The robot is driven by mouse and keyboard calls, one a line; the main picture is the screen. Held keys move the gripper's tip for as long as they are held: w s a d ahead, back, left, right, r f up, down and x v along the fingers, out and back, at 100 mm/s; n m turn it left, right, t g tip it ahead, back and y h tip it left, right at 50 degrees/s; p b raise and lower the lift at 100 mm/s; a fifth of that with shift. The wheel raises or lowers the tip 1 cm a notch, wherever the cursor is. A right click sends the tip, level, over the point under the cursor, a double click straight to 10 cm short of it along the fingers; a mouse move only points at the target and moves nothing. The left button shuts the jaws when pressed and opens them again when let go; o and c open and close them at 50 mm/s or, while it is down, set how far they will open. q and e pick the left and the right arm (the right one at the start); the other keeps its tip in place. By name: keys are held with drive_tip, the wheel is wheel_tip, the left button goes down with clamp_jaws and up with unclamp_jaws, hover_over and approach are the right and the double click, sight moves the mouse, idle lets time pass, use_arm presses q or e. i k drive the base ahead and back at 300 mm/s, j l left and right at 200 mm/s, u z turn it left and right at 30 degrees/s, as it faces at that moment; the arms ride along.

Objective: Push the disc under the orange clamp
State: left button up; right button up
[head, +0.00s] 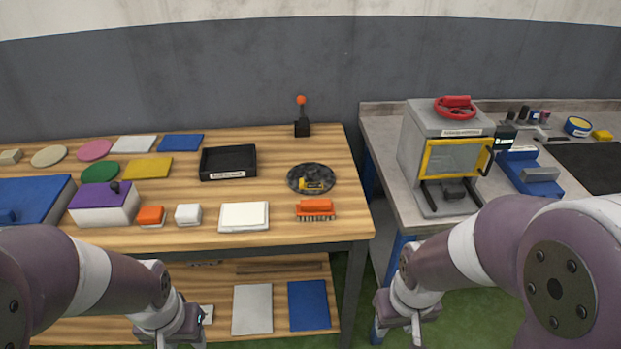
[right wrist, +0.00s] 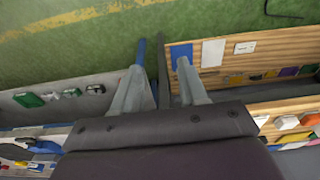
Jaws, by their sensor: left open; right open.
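A dark speckled round disc (head: 296,181) lies flat on the wooden table near its right end, with a small yellow and black piece on it. Behind it stands a black upright device with an orange ball on top (head: 301,101); I cannot tell for sure whether it is the orange clamp. An orange brush-like block (head: 316,206) lies in front of the disc. My left gripper (head: 182,338) is open, low in front of the table. My right gripper (head: 398,328) is open and low, in front of the gap between the tables; its spread fingers show in the right wrist view (right wrist: 160,70).
A black tray (head: 228,176), a white block (head: 243,217) and several coloured flat discs and plates lie left of the disc. A grey machine with a red wheel (head: 455,107) stands on the right bench. A lower shelf holds flat panels (head: 308,304).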

sight(312, 172)
drive_tip(key=l+u, duration=0.15)
drive_tip(key=u, duration=0.3)
drive_tip(key=i+l+u, duration=0.1)
drive_tip(key=u, duration=0.35)
drive_tip(key=l+u, duration=0.25)
drive_tip(key=u, duration=0.2)
drive_tip(key=l+u, duration=0.15)
drive_tip(key=u, duration=0.3)
drive_tip(key=l+u, duration=0.2)
drive_tip(key=u, duration=0.25)
